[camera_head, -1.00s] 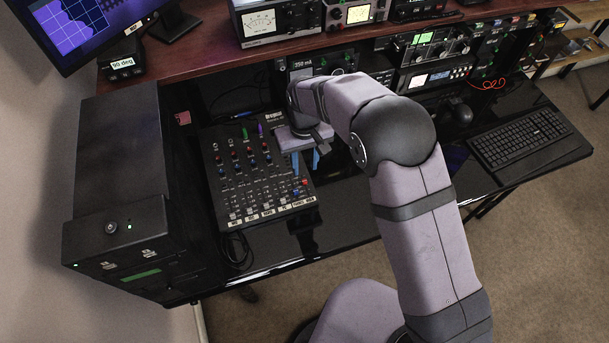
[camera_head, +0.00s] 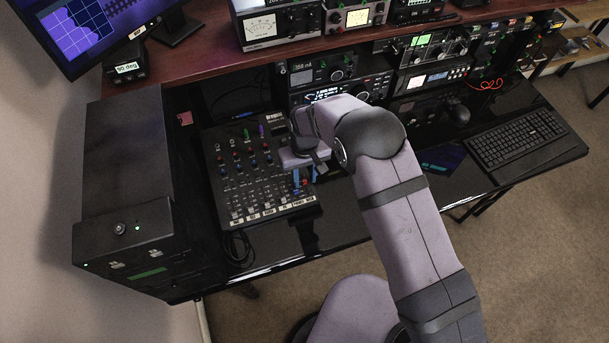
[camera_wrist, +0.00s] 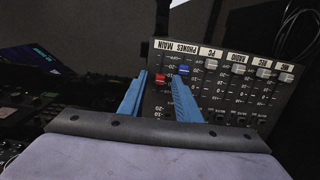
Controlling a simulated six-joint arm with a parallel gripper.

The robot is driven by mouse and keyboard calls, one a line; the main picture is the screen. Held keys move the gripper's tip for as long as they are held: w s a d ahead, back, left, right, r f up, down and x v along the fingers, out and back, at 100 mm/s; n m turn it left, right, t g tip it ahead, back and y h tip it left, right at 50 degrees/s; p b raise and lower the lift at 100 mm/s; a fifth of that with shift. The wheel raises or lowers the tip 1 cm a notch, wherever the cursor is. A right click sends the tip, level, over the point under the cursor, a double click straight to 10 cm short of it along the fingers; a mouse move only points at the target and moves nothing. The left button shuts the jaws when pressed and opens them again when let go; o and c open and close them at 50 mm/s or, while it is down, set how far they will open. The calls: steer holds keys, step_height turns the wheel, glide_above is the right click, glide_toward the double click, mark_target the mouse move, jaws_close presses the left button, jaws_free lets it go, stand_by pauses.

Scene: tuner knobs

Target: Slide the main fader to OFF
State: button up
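The black mixer (camera_head: 232,180) lies on the desk in the head view. The wrist view shows its faders upside down, with a MAIN label at the end of the leftmost strip. The red main fader cap (camera_wrist: 160,79) sits in that strip, near its label end. A blue cap (camera_wrist: 184,70) is on the PHONES strip beside it. My gripper (camera_wrist: 158,75) is open, with its blue fingertips on either side of the red cap. I cannot tell whether they touch it. In the head view my gripper (camera_head: 304,182) is over the mixer's front right corner.
Other faders with pale caps (camera_wrist: 211,66) stand beside the PHONES strip. Upright knobs (camera_head: 250,160) stand farther back on the mixer. A dark box (camera_head: 130,235) is left of it, and a keyboard (camera_head: 515,145) lies far right.

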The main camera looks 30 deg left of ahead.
mark_target(309, 195)
jaws_close()
steer(key=shift+s+d+p, duration=0.35)
steer(key=shift+s+d, duration=0.7)
steer(key=shift+s+d+f, duration=0.25)
steer(key=shift+s+d, duration=0.1)
steer(key=shift+d, duration=0.05)
jaws_free()
steer(key=shift+s, duration=0.1)
steer(key=shift+r, duration=0.15)
step_height(309, 195, up, 8)
steer(key=p, duration=0.5)
steer(key=shift+p, duration=0.3)
